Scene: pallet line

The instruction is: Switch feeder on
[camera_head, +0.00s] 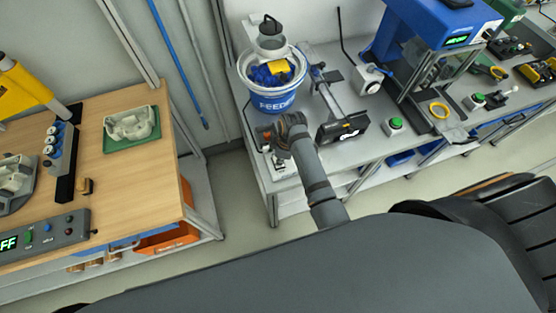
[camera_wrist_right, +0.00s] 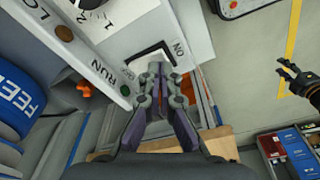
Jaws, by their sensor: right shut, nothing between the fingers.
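My right gripper (camera_head: 277,148) is at the bench's front left corner, below the feeder. In the right wrist view my right gripper (camera_wrist_right: 158,72) is shut and empty. Its fingertips are at a white rocker switch (camera_wrist_right: 150,57) marked ON, on a pale control panel (camera_wrist_right: 125,35). The fingers cover part of the switch, and I cannot tell whether they touch it or which way it is set. A dark gripper (camera_wrist_right: 290,76), likely my left, shows at the right edge, its opening unclear.
On the bench, a black-fronted device (camera_head: 342,128) and a green button box (camera_head: 395,125) stand to the right. A wooden table (camera_head: 150,170) is at left, with a floor gap between.

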